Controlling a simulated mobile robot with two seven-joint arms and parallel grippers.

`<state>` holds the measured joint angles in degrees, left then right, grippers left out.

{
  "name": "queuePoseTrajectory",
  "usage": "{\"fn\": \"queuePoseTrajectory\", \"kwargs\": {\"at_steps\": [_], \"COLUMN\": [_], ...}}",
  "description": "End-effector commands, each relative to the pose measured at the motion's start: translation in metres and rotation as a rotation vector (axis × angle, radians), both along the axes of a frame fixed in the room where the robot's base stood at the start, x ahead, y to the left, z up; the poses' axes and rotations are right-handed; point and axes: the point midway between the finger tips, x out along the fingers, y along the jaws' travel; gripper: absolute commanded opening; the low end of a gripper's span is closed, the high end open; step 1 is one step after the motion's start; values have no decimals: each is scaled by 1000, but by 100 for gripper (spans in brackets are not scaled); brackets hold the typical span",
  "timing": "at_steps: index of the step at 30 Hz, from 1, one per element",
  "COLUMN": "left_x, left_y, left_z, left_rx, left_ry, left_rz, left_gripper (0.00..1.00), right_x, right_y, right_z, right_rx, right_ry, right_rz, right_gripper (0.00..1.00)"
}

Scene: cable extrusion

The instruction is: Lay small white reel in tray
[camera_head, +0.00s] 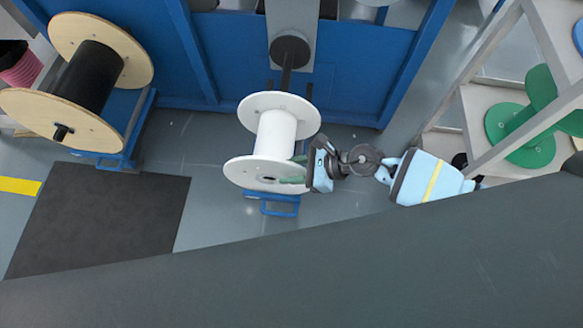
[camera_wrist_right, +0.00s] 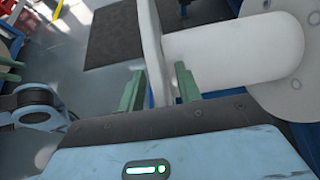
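The small white reel (camera_head: 277,133) stands in the middle of the head view, below a grey machine column, with one flange toward me. My right gripper (camera_head: 294,170) reaches in from the right at the near flange. In the right wrist view, its two green fingers (camera_wrist_right: 160,88) stand apart on either side of the flange of the white reel (camera_wrist_right: 150,45). Slivers of blue show between the fingers and the flange, so it looks open around it. Contact is hard to judge. My left gripper is not in view. I cannot make out a tray for certain.
A blue frame (camera_head: 280,207) shows under the white reel. A large wooden reel with black cable (camera_head: 85,80) stands at the left. A dark mat (camera_head: 105,220) lies on the floor. Shelves with green reels (camera_head: 510,125) are at the right. A blue machine (camera_head: 350,75) stands behind.

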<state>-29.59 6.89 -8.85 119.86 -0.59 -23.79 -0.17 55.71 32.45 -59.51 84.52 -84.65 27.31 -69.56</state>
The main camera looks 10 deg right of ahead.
Motion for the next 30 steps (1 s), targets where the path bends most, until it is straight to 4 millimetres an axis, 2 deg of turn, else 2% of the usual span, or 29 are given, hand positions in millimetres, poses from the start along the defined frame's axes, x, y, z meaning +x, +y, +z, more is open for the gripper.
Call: {"fn": "queuePoseTrajectory", "kwargs": {"at_steps": [5, 18, 23, 30], "left_x": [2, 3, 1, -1], "left_y": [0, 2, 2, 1], "left_z": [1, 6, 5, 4], "left_rx": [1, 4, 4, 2], "left_ry": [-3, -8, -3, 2], "left_rz": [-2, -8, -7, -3], "left_gripper": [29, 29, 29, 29], "right_x": [-1, -18, -21, -21], "right_y": [-4, -55, -63, -64], "right_z": [0, 34, 39, 40], "right_rx": [-2, -1, 0, 0], "right_ry": [3, 2, -1, 0], "right_rz": [0, 0, 1, 0], "right_gripper": [34, 34, 34, 34]}}
